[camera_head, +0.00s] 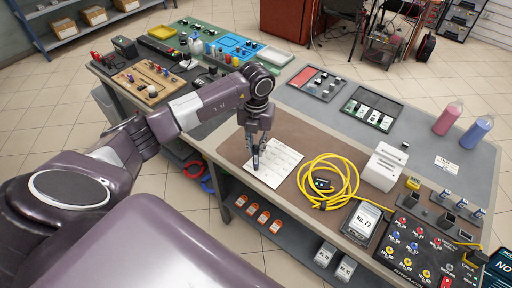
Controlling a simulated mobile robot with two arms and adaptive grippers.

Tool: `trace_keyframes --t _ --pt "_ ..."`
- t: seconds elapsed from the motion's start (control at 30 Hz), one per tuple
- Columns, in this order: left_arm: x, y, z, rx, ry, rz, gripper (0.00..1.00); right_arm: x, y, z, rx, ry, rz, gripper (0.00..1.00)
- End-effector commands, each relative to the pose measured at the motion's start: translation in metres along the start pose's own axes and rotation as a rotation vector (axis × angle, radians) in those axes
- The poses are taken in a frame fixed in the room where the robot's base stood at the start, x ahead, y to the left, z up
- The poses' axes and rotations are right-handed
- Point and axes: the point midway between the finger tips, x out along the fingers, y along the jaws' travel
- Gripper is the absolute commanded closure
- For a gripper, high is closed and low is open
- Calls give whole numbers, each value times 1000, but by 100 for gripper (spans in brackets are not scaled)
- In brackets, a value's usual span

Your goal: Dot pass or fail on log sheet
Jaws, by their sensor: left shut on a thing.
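The log sheet (282,165) is a white printed page lying on the brown mat (228,147) near the table's front edge. My left gripper (257,141) is above the sheet's left part, pointing down. It is shut on a dark pen (256,160), held roughly upright. The pen's lower end is over or on the sheet; I cannot tell whether it touches. The gripper and pen hide part of the sheet, and its print is too small to read. My right gripper is not in view.
A coiled yellow cable (328,200) lies right of the sheet. Trays and a pink bottle (448,118) are farther back. Clear table lies behind the mat.

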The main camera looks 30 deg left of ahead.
Motion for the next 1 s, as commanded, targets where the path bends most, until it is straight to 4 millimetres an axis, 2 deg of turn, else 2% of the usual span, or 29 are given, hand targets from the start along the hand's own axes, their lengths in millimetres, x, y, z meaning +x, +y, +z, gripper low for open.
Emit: trace_keyframes --t 1.0 --pt "11 0 0 0 0 0 100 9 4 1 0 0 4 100"
